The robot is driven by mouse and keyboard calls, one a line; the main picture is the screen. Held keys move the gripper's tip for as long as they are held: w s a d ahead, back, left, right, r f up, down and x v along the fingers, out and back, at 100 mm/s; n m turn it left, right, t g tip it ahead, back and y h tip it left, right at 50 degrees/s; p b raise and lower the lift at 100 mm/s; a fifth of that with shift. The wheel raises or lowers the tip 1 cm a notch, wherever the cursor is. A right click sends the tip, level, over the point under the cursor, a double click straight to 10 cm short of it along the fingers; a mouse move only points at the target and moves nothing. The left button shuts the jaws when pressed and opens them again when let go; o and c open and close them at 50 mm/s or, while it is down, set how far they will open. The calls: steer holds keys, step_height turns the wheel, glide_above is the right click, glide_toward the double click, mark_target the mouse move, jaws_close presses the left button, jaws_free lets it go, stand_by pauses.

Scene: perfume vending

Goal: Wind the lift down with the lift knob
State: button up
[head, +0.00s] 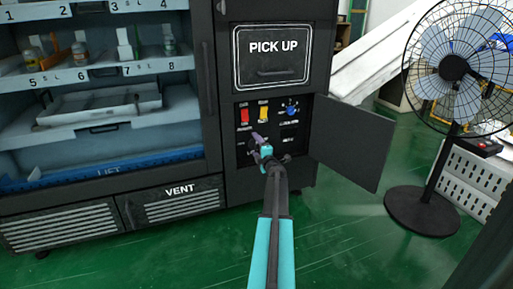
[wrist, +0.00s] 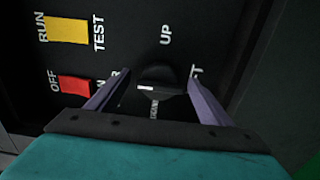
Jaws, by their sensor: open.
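The lift knob (wrist: 158,80) is a round black knob with a white mark, on the black control panel. In the wrist view it lies between my two purple fingers, with "UP" printed above it and a partly hidden label to its right. My gripper (head: 257,140) is open, one finger on each side of the knob. I cannot tell whether the fingers touch it. In the head view my gripper hides most of the knob. The lift (head: 100,174) is a blue bar marked "LIFT" low in the vending machine.
A red switch (head: 244,117), a yellow switch (head: 264,112) and a blue knob (head: 291,108) sit on the panel above my gripper. The open panel door (head: 352,142) stands to the right. A standing fan (head: 453,70) is farther right.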

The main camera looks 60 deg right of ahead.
steer(key=c, duration=1)
steer(key=shift+c, duration=0.2)
steer(key=shift+r+m+p, duration=0.2)
steer(key=shift+m+p, duration=0.1)
steer(key=shift+p, duration=0.65)
steer(key=shift+m+p, duration=0.4)
steer(key=shift+p, duration=0.85)
steer(key=shift+f+m+p, duration=0.2)
steer(key=shift+m+p, duration=0.1)
steer(key=shift+p, duration=0.15)
steer(key=o, duration=1)
steer(key=shift+o, duration=0.2)
